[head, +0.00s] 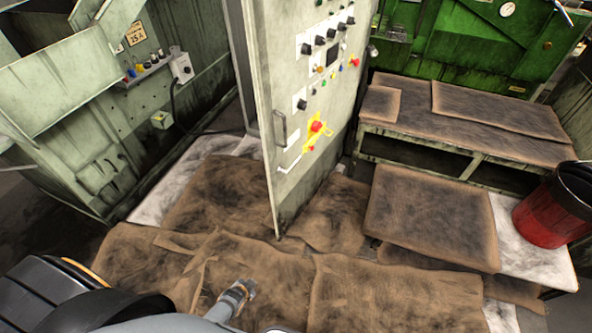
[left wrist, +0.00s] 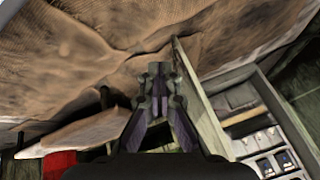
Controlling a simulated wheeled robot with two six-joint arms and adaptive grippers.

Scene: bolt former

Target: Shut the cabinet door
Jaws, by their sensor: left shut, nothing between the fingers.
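The cabinet door (head: 305,100) is a tall pale green panel with buttons, knobs, a black handle and a yellow-and-red switch. It stands swung out from the cabinet, in the middle of the head view. My left gripper (head: 243,288) is low in front of the door's bottom corner, apart from it in the picture. In the left wrist view the fingers (left wrist: 158,72) are together and empty. There, a long green edge, likely the door (left wrist: 205,125), runs beside the gripper, with an open compartment holding electrical parts (left wrist: 270,140) to its right. My right gripper is out of view.
Brown stained mats (head: 390,295) cover the floor. A low bench (head: 440,150) stands behind the door at right, and a red bin (head: 545,220) at the far right. A green machine with a control box (head: 181,68) stands at left.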

